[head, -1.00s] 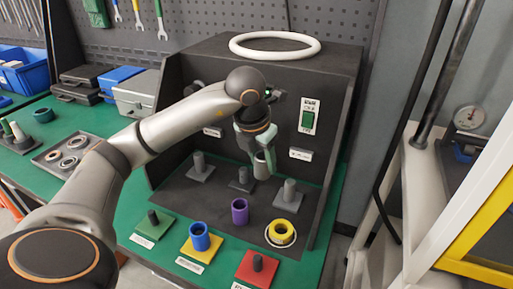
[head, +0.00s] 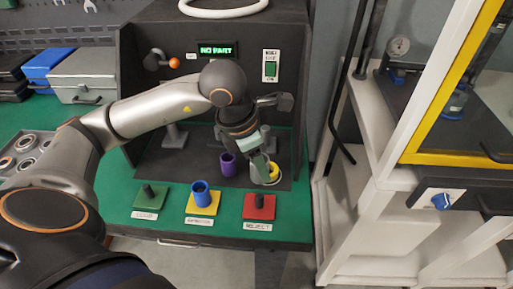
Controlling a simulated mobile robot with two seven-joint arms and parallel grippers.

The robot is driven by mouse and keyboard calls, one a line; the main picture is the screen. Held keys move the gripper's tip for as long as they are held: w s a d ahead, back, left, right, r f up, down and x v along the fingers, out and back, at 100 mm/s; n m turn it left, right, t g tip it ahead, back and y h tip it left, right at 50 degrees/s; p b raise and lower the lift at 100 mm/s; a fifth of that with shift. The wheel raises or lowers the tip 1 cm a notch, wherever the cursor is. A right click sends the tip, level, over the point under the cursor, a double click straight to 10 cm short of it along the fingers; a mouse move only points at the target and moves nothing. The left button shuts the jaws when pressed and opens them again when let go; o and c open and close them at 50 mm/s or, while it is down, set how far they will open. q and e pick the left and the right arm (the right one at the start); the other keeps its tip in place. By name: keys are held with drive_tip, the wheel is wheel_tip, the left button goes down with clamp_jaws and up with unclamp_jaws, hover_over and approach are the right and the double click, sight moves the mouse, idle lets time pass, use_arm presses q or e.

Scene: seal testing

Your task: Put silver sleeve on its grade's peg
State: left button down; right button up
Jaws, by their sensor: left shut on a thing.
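The red plate's label reads REJECT; the other labels are too blurred. My right gripper is out of view.
A purple sleeve (head: 227,164) stands on the booth floor. The booth display (head: 216,50) reads NO PART. A grey post (head: 175,134) stands behind my arm. A tray of rings (head: 22,150) and a grey case (head: 88,80) are at left. A white frame (head: 350,200) stands at right.

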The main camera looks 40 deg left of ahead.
sight(257, 182)
use_arm(q)
drive_tip(key=shift+s+d+m, duration=0.3)
drive_tip(key=shift+s+d, duration=0.05)
drive_tip(key=shift+s, duration=0.15)
drive_tip(key=shift+f, duration=0.1)
drive_tip(key=shift+d+f+b, duration=0.1)
drive_tip(key=shift+f+b, duration=0.3)
drive_tip(key=shift+f, duration=0.1)
drive_tip(key=shift+f+b, duration=0.55)
drive_tip(key=shift+f, duration=0.2)
drive_tip(key=shift+f+b, duration=0.35)
drive_tip(key=shift+f, duration=0.3)
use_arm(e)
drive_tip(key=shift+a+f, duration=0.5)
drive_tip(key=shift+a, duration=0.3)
use_arm(q)
drive_tip(key=shift+f, duration=0.15)
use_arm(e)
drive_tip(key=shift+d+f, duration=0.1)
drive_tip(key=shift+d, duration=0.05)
use_arm(q)
drive_tip(key=shift+f+b, duration=0.7)
drive_tip(key=shift+b, duration=0.2)
drive_tip(key=shift+f, duration=0.25)
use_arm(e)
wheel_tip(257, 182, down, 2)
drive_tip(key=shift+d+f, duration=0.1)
